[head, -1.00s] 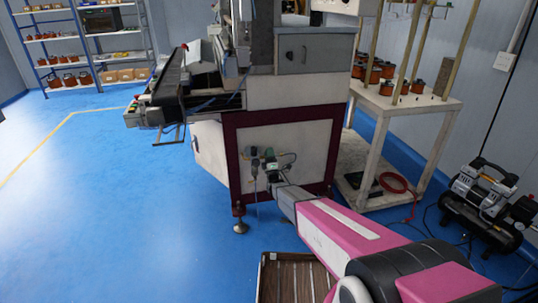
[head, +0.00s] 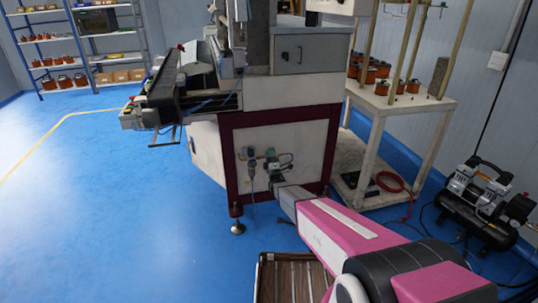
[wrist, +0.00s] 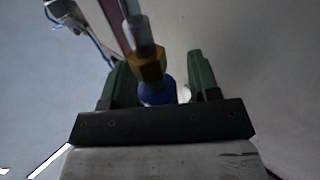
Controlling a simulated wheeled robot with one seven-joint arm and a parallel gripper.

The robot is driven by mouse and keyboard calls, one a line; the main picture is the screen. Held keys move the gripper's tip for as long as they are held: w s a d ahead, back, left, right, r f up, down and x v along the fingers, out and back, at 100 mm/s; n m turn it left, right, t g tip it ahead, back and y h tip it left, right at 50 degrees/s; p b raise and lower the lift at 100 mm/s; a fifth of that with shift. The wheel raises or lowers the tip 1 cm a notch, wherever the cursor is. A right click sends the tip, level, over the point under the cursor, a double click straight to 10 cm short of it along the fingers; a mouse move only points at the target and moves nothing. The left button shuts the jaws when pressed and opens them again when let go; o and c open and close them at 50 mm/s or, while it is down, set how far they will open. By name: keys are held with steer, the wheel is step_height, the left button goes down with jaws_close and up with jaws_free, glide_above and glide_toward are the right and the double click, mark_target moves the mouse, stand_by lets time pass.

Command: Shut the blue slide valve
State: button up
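The blue slide valve shows in the wrist view as a blue ring (wrist: 157,92) below a brass hex fitting and a pale tube. My gripper (wrist: 157,80) has its two green fingers apart, one on each side of the blue ring. A small gap shows between the ring and the right finger; I cannot tell whether the left finger touches it. In the head view my gripper (head: 272,166) is at the fittings on the machine's lower side panel. The blue ring is too small or hidden to make out there.
The coil winder (head: 285,90) stands in front, with a grey air unit (head: 250,163) beside my gripper. A white table (head: 400,108) with coils is behind on the right. An air compressor (head: 482,195) and red hose (head: 393,181) are at right. The blue floor (head: 130,230) at left is clear.

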steer(key=v, duration=1.1)
steer(key=shift+w, duration=0.1)
